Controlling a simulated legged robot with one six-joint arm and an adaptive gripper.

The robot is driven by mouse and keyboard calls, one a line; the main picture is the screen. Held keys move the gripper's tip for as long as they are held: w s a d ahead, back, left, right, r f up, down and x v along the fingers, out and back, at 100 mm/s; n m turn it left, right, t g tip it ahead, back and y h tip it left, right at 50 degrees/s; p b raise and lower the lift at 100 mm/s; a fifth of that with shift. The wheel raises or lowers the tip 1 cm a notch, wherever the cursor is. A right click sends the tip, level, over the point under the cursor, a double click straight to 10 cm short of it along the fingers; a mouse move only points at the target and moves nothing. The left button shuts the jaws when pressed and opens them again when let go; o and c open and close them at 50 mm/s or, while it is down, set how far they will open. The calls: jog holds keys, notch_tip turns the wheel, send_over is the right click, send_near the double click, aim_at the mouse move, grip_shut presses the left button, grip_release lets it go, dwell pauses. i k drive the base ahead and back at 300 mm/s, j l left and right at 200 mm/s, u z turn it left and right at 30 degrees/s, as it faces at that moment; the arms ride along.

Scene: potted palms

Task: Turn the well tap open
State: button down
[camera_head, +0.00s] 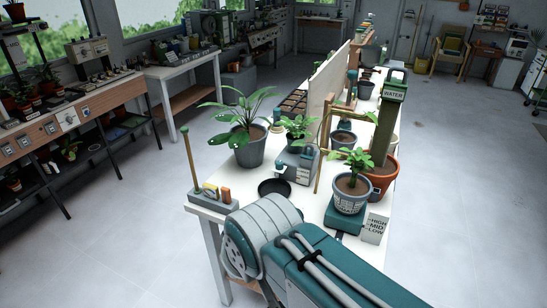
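A thing I can clearly name as the well tap does not stand out. A green post with a WATER sign (395,91) rises at the right side of the white bench (205,212), behind a terracotta pot (383,178). A small grey and teal device (299,163) stands mid-bench; a small teal part sticks out at its left, and I cannot tell whether it is a tap. My arm's grey and teal links cross the lower middle, in front of the bench's near end. My gripper does not show.
A grey pot with a leafy plant (250,148), a black bowl (275,187), a white patterned pot (350,193) on a teal base and a HIGH-MID-LOW card (375,228) stand on the bench. An upright stick rises from a tool holder (214,198).

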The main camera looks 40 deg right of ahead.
aim_at(279, 163)
jog(key=k+z, duration=0.15)
jog(key=z, duration=0.9)
